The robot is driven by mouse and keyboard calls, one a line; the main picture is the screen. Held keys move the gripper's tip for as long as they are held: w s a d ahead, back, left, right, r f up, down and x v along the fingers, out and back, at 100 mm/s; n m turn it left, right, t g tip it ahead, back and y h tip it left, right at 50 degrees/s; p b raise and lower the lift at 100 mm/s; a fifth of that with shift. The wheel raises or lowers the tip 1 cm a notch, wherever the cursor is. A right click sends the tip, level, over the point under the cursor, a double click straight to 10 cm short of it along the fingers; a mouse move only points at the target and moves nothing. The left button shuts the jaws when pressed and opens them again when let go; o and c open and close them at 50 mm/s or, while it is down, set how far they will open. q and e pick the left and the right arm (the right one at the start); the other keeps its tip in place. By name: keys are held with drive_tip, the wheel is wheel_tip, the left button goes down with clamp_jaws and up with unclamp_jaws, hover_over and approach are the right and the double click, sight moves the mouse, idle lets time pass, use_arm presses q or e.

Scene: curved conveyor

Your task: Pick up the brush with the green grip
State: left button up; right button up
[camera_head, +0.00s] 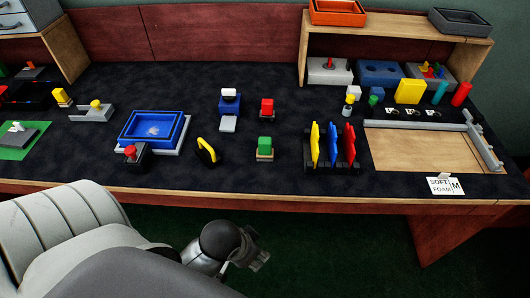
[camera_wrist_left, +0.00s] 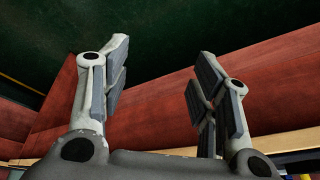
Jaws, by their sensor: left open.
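A small upright piece with a bright green top (camera_head: 265,143) stands on the dark table, right of centre in the head view. It looks like the brush with the green grip, but its lower part is too small to make out clearly. My left gripper (camera_head: 258,258) is below and in front of the table edge, well apart from the piece. In the left wrist view the left gripper (camera_wrist_left: 162,75) is open with nothing between its fingers. The brush does not show in that view. My right gripper is not in view.
A similar red-topped piece (camera_head: 267,106) stands behind the green one. A yellow-handled object (camera_head: 207,152) and a blue tray (camera_head: 131,125) lie left. A rack (camera_head: 315,168) with yellow, blue and red pieces stands right. The wooden table edge (camera_head: 290,200) lies between gripper and tabletop.

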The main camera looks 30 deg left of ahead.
use_arm(q)
drive_tip(key=w+d+r+m+t, duration=0.2)
drive_tip(key=w+r+m+t, duration=0.85)
drive_tip(key=w+r, duration=1.2)
drive_tip(key=w+d+r+m+t+h, duration=0.3)
drive_tip(key=d+r+m+t+h, duration=0.3)
drive_tip(key=d+r+h, duration=0.25)
drive_tip(key=s+d+r+m+g+h, duration=0.1)
drive_tip(key=d+r+m+g+h, duration=0.35)
drive_tip(key=m, duration=0.45)
drive_tip(key=m+g+y, duration=1.3)
drive_tip(key=m+g, duration=0.3)
drive_tip(key=m, duration=0.4)
approach(265, 149)
drive_tip(key=shift+w+a+f, duration=0.15)
drive_tip(key=shift+w+f, duration=0.4)
drive_tip(key=shift+s+a+f, duration=0.1)
drive_tip(key=shift+a+f, duration=0.1)
drive_tip(key=shift+a, duration=0.15)
wheel_tip(265, 149, down, 5)
drive_tip(key=shift+f, duration=0.1)
wheel_tip(265, 149, down, 5)
drive_tip(key=shift+d+f+p, duration=0.1)
drive_tip(key=shift+d+p, duration=0.05)
drive_tip(key=shift+p, duration=0.35)
